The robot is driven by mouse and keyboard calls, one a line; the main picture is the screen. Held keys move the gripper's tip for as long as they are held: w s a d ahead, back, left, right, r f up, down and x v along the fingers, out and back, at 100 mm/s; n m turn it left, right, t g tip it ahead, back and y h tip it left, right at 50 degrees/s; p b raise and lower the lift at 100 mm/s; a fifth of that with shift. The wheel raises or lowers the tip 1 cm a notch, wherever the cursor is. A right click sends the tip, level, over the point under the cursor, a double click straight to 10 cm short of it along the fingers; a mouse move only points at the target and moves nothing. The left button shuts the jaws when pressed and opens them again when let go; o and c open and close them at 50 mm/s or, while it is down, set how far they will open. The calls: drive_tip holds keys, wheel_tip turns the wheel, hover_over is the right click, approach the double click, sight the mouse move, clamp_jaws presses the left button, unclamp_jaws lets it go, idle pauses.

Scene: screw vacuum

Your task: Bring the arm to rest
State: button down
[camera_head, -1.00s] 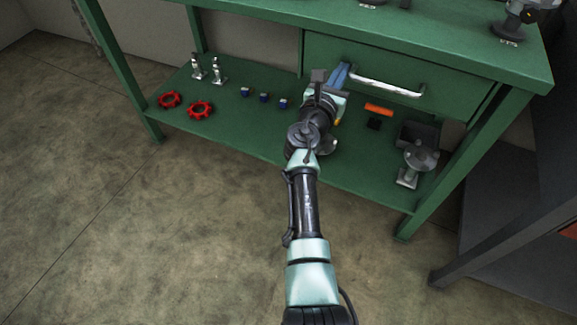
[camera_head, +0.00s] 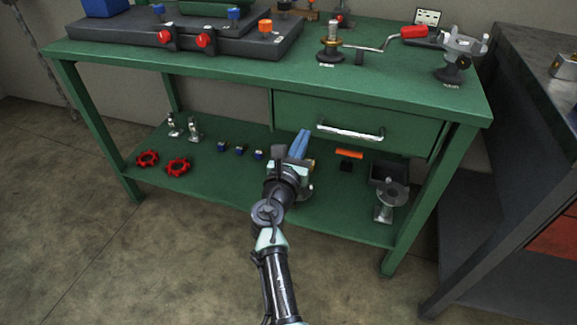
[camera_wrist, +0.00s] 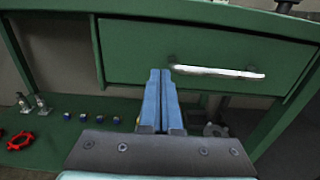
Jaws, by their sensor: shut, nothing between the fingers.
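My gripper (camera_head: 301,143) has blue fingers and points toward the green workbench. It is in front of the lower shelf, below and left of the drawer handle (camera_head: 350,131). In the wrist view my gripper (camera_wrist: 160,85) shows its two blue fingers side by side, closed together with nothing between them. Behind them is the green drawer front (camera_wrist: 130,55) with its metal handle (camera_wrist: 217,71) to the right of the fingertips. The arm reaches up from the bottom of the head view.
The lower shelf (camera_head: 225,185) holds red handwheels (camera_head: 178,167), small blue parts, an orange piece (camera_head: 349,154) and a grey metal fixture (camera_head: 391,196). A black base plate (camera_head: 215,38) and a red-handled crank (camera_head: 413,32) are on the bench top. A dark table (camera_head: 500,190) stands right. Floor in front is clear.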

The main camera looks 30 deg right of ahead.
drive_tip(key=p+v, duration=0.2)
drive_tip(key=v, duration=0.5)
drive_tip(key=w+a+r+m+t+y, duration=0.1)
drive_tip(key=a+r+m+t, duration=0.1)
drive_tip(key=a+r+m, duration=0.5)
drive_tip(key=a+r+m+t+y, duration=0.15)
drive_tip(key=r+m, duration=0.25)
drive_tip(key=r, duration=0.8)
drive_tip(key=w+a+r+m+t, duration=0.1)
drive_tip(key=a+r+m+t, duration=0.2)
drive_tip(key=r+m, duration=0.45)
drive_tip(key=s+a+r+m+t+y, duration=0.45)
drive_tip(key=s+a+r, duration=0.3)
drive_tip(key=r, duration=0.45)
drive_tip(key=s+a+r+m+t+y, duration=0.35)
drive_tip(key=s+a+r+y, duration=0.35)
drive_tip(key=r, duration=0.5)
wheel_tip(320, 180, up, 32)
drive_tip(key=s+a+t+p, duration=0.1)
drive_tip(key=s+p, duration=0.1)
drive_tip(key=p, duration=2.9)
drive_tip(key=shift+s+p, duration=0.15)
drive_tip(key=shift+p, duration=0.25)
drive_tip(key=shift+f, duration=0.15)
